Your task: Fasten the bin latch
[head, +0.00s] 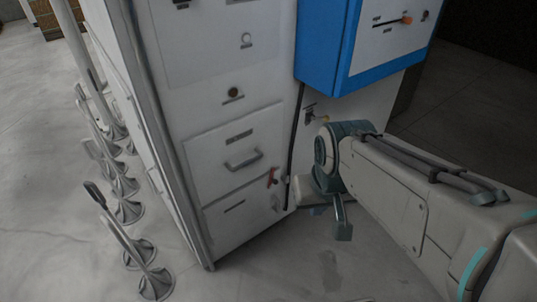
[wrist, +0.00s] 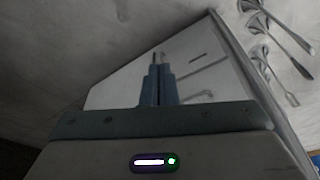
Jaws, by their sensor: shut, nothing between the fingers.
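A small red lever (head: 271,177), which looks like the bin latch, sits on the white cabinet front near its right edge. It is tilted, its top leaning right, at the seam between the handled drawer (head: 220,152) and the lower panel (head: 240,212), which looks like the bin front. My gripper shows in the wrist view (wrist: 158,60), its two fingers together and empty, pointing toward the white cabinet front. In the head view it is low, just right of the latch; its fingertips are hard to make out there. I cannot tell whether they touch the latch.
A blue box (head: 318,45) juts out above my wrist. A key-like fitting (head: 312,116) is on the panel below it. Several grey stands (head: 127,210) are left of the cabinet. The floor in front is clear.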

